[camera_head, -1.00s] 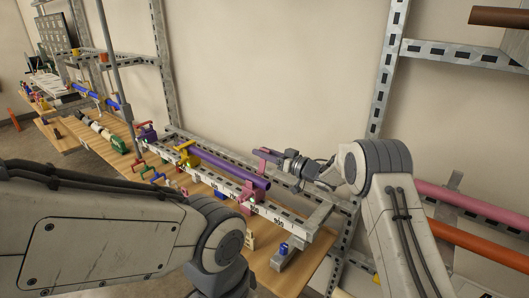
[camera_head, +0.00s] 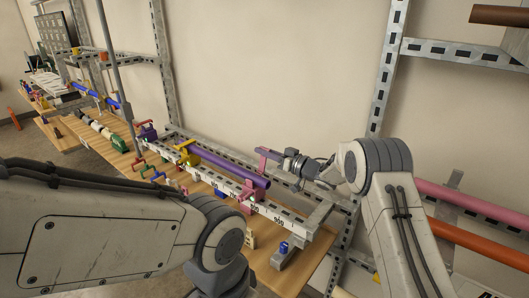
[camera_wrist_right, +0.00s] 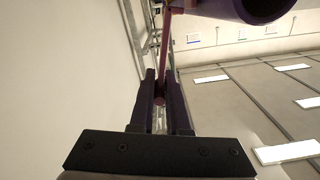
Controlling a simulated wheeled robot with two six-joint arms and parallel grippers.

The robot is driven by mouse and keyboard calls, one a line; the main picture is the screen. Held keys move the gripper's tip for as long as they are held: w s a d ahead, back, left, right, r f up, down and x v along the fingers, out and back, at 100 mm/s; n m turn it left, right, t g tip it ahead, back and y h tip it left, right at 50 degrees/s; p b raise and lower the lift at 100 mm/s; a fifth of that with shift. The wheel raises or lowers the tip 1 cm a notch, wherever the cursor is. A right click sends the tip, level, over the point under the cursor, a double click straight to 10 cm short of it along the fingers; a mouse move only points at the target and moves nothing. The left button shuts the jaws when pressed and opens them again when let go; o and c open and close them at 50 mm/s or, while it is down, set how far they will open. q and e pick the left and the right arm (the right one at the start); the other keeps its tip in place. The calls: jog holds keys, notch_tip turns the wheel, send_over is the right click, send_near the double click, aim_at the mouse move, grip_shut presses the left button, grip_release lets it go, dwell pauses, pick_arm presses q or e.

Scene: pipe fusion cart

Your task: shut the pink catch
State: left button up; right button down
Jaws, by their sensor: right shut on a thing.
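The pink catch (camera_head: 262,164) sits at the near right end of the purple pipe (camera_head: 228,165), on the pale rail with numbers. Its upper bar reaches right toward my right gripper (camera_head: 284,156). In the right wrist view, the right gripper (camera_wrist_right: 161,88) has its fingers close together on either side of the thin pinkish bar of the catch (camera_wrist_right: 166,50), shut on its end. The pipe's open end also shows at the top of that view. My left arm crosses the lower left of the head view, and its gripper is not visible.
A yellow catch (camera_head: 187,152) and a purple clamp (camera_head: 148,132) stand farther left along the rail. Several small coloured parts lie on the wooden bench. A blue-topped part (camera_head: 284,248) stands at the bench's near end. A metal frame upright (camera_head: 384,85) rises behind my right arm.

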dwell(0.9)
jog(key=n+b, duration=0.1)
jog(key=s+a+n+b, duration=0.1)
jog(key=b, duration=0.1)
jog(key=s+n+b, duration=0.1)
jog(key=n+b, duration=0.1)
jog(key=shift+a+r, duration=0.15)
jog(key=shift+a, duration=0.1)
jog(key=shift+s+a+r+n+b, duration=0.1)
jog(key=shift+s+a+n+b, duration=0.25)
jog(key=shift+n+b, duration=0.45)
jog(key=shift+s+a+r+n+b, duration=0.1)
jog(key=shift+s+a+n+b, duration=0.1)
jog(key=shift+s+n+b, duration=0.4)
jog(key=shift+w, duration=0.15)
